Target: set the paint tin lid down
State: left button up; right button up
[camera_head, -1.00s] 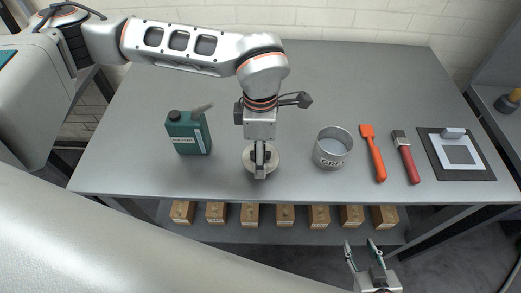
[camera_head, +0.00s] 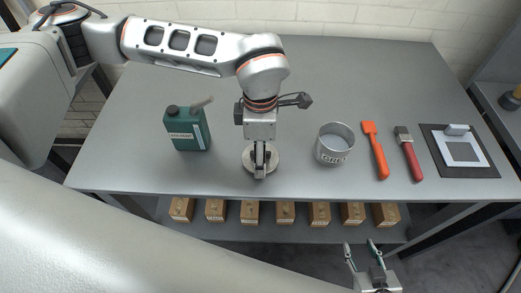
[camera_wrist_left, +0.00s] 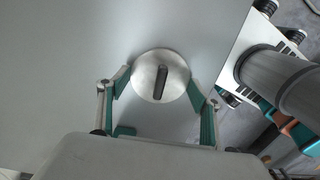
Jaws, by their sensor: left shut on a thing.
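The paint tin lid is a round, silvery disc with a dark bar handle, seen in the left wrist view (camera_wrist_left: 150,62) and partly in the head view (camera_head: 248,160). My right gripper (camera_head: 361,246) is open and empty, in front of the bench.
On the grey bench (camera_head: 350,80) a green canister (camera_head: 186,128) stands left of the lid. An orange-handled tool (camera_head: 376,152), a red-handled brush (camera_head: 410,158) and a dark mat (camera_head: 486,171) lie right. Several wooden boxes (camera_head: 285,212) sit on the shelf below. The bench's back is clear.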

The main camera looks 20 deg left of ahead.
pick_arm(q)
jog(key=shift+f, duration=0.2)
jog(key=o, duration=1.1)
jog(key=shift+r, duration=0.1)
notch_tip(320, 180, up, 12)
grip_shut()
dwell(1.3)
